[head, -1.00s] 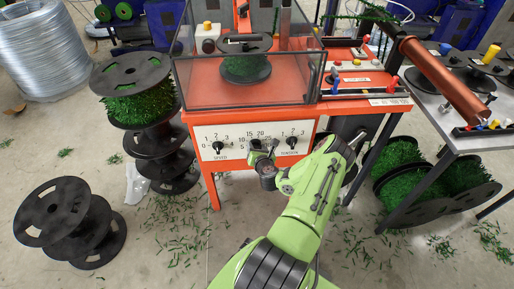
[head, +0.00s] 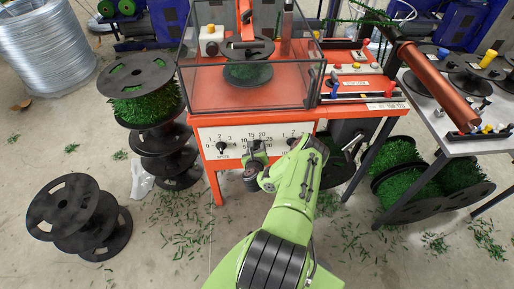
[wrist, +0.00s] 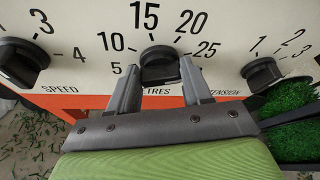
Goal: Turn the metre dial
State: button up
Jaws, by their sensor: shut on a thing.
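The metre dial (wrist: 160,66) is a black knob in the middle of the white control panel, under numbers from 5 to 25 and above the word METRES. In the wrist view my gripper (wrist: 158,78) has one grey finger on each side of this knob and is shut on it. In the head view my gripper (head: 256,150) is at the panel front and hides most of the metre dial. The speed dial (wrist: 22,62) is to the left and the tension dial (wrist: 262,74) to the right, both apart from my fingers.
The orange machine (head: 215,181) carries the panel, with a clear guard box (head: 200,85) above. Spools stand stacked at left (head: 165,140), and others lie on the floor (head: 80,225). A grey table (head: 445,135) is at right. Green clippings litter the floor.

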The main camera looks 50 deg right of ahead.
dwell(0.4)
jog(key=o, duration=1.1)
jog(key=shift+c, duration=0.2)
jog(key=shift+a, duration=0.15)
jog(key=shift+s+a+r, duration=0.1)
jog(key=shift+a, duration=0.2)
jog(key=p+v, duration=0.6)
jog(key=v, duration=0.9)
jog(key=shift+p, duration=0.4)
